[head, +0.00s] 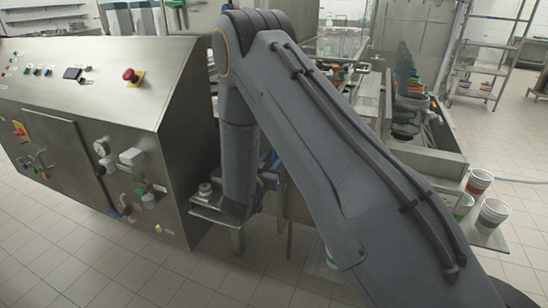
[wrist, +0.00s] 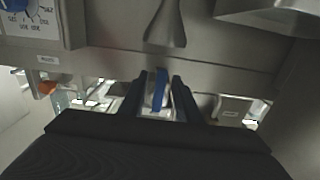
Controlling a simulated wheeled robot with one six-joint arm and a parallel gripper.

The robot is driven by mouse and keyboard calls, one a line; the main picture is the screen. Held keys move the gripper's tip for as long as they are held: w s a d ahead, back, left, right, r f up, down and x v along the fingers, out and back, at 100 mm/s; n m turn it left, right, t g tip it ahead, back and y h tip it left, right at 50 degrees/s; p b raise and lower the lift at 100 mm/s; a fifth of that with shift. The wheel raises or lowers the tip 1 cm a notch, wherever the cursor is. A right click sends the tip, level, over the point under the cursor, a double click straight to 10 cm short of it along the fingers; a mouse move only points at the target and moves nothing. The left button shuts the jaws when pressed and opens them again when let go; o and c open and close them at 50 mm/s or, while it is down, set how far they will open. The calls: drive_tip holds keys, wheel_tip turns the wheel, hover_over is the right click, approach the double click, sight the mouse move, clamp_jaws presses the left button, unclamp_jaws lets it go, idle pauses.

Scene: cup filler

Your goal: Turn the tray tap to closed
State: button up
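In the wrist view a blue tap handle (wrist: 159,90) stands upright below a steel panel, with a pale metal body under it. My gripper (wrist: 163,88) has its two dark fingers on either side of this handle. The fingers look parted, with narrow gaps beside the blue handle, so it is around the handle rather than clamped on it. The lower part of the tap is mostly hidden by my gripper's dark body. In the head view my arm covers my gripper, and the tap cannot be made out for sure.
A steel edge (wrist: 230,62) runs just above the fingers, with a funnel-like spout (wrist: 166,25) over it. A dial panel (wrist: 30,22) is at upper left.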

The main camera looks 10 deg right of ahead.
clamp_jaws()
idle(0.3)
drive_tip(key=shift+s+d+r+n+p, duration=0.3)
drive_tip(key=shift+d+r+n+p, duration=0.4)
drive_tip(key=shift+n, duration=2.3)
drive_tip(key=shift+s+d+r+n+p, duration=0.25)
drive_tip(key=shift+r+n+p, duration=0.45)
drive_tip(key=shift+n, duration=2.3)
drive_tip(key=shift+s+d+r+n+p, duration=0.4)
drive_tip(key=shift+n+p, duration=0.55)
drive_tip(key=shift+n, duration=2.05)
